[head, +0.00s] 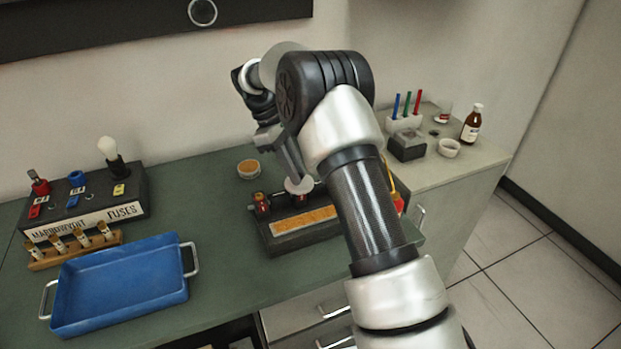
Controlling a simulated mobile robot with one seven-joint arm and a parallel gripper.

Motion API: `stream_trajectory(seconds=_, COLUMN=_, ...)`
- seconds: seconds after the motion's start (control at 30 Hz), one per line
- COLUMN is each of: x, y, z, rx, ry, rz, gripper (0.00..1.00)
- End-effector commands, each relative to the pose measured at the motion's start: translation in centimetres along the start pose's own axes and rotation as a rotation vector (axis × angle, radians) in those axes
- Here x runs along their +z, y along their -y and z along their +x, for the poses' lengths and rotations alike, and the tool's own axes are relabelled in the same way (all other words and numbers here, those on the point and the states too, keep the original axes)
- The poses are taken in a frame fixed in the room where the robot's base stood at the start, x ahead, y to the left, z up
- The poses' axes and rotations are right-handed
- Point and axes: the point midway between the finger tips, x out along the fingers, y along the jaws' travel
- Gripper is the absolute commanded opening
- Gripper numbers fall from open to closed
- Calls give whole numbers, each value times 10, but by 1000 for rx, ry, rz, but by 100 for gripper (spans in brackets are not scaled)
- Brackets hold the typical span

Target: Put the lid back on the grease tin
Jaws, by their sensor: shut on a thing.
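The grease tin (248,169) stands open on the green bench top, a small round tin with orange-brown grease showing inside. My gripper (297,180) is to the right of the tin, above the back of a dark block, and points down. It is shut on a pale round disc, which looks like the lid (299,187). The lid is apart from the tin. My arm hides part of the fingers and their exact hold on the lid.
The dark block (282,246) with a tan strip and small red-capped parts lies below my gripper. A blue tray (120,291), a test-tube rack (75,250) and a fuse box (85,205) stand at left. A pen holder (404,123) and brown bottle (471,125) are at right. Bench left of the tin is clear.

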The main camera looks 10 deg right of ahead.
Motion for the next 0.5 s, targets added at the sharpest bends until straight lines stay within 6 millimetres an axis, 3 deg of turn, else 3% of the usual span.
stream_trajectory(seconds=0.2, x=-57, y=-35, z=-22, rx=213, ry=0, rz=-509, gripper=0)
stream_trajectory(seconds=0.5, x=-131, y=-69, z=-50, rx=490, ry=-2, rz=-1174, gripper=0)
